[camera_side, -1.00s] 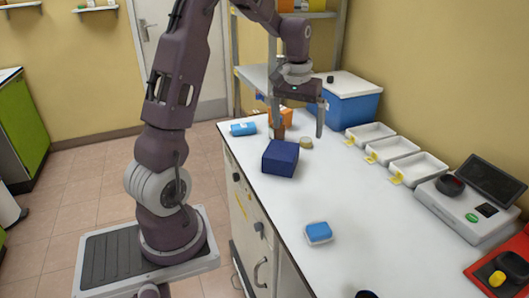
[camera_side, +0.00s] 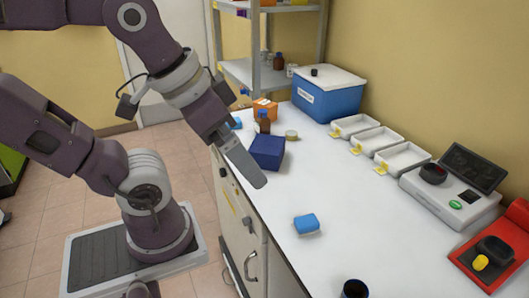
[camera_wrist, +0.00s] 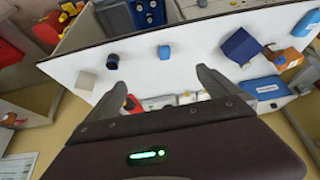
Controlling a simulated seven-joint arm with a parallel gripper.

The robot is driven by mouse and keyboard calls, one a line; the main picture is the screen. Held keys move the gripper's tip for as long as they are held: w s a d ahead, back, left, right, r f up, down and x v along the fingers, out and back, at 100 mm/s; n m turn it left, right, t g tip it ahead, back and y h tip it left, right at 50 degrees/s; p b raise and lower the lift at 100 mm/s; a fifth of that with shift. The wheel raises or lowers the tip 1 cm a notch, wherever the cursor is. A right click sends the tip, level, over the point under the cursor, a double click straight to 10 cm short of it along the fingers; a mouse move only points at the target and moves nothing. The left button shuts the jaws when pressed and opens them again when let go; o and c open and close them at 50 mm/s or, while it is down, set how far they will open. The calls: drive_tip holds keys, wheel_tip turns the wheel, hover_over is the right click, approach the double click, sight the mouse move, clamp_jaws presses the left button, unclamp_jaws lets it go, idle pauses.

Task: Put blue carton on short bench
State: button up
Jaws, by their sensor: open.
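A dark blue box-shaped carton (camera_side: 267,151) stands on the white bench top (camera_side: 340,190), near its left edge. It also shows in the wrist view (camera_wrist: 240,46), beyond the right finger. My gripper (camera_wrist: 148,70) is open with nothing between its fingers. In the side view, one finger (camera_side: 240,160) reaches down in front of the carton's left side; the other finger is not clear there. I cannot tell whether this bench is the short one.
A small blue block (camera_side: 306,224) and a dark cup (camera_side: 355,289) are nearer. A brown bottle (camera_side: 264,122), orange box (camera_side: 265,106) and blue cooler (camera_side: 328,97) stand behind the carton. White trays (camera_side: 378,140) and a scale (camera_side: 450,195) line the right. The middle is clear.

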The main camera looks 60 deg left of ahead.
drive_tip(key=w+a+r+n+g, duration=0.2)
drive_tip(key=w+a, duration=0.2)
drive_tip(key=w, duration=0.3)
drive_tip(key=n+g+h, duration=0.1)
drive_tip(key=n+g, duration=0.4)
drive_tip(key=n, duration=0.3)
approach(268, 143)
drive_tip(key=f, duration=0.3)
drive_tip(key=s+d+f, duration=0.1)
drive_tip(key=f, duration=0.1)
drive_tip(key=shift+s+d, duration=0.1)
drive_tip(key=shift+d, duration=0.05)
drive_tip(key=f, duration=0.7)
drive_tip(key=shift+s+f, duration=0.2)
drive_tip(key=shift+r, duration=0.1)
drive_tip(key=c, duration=1.6)
